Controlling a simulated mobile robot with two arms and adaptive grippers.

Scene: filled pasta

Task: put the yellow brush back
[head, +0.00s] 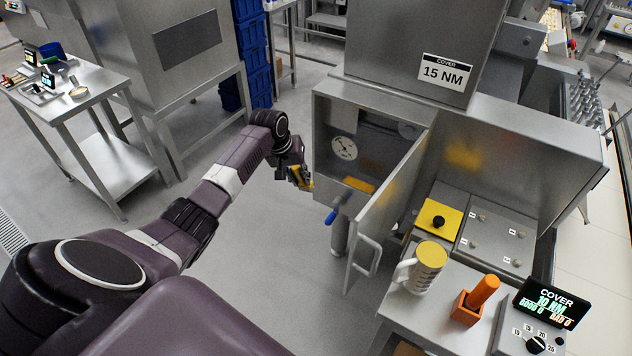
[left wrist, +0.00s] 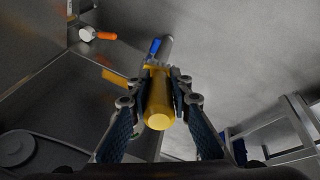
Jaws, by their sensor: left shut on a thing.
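The yellow brush (left wrist: 158,100) is between the fingers of my left gripper (left wrist: 160,85), its round yellow end facing the left wrist camera. In the head view my left gripper (head: 300,178) is shut on the brush, just left of the open steel cabinet (head: 322,130). Only a little yellow shows there, and the far end of the brush is hard to make out. My right gripper is not in view.
The cabinet door (head: 392,200) stands open toward the front. A blue-handled valve (head: 332,216) sits below the opening. A yellow bar (head: 358,184) lies at the cabinet's lower edge. A pitcher (head: 425,268) and an orange holder (head: 466,308) stand on the right counter.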

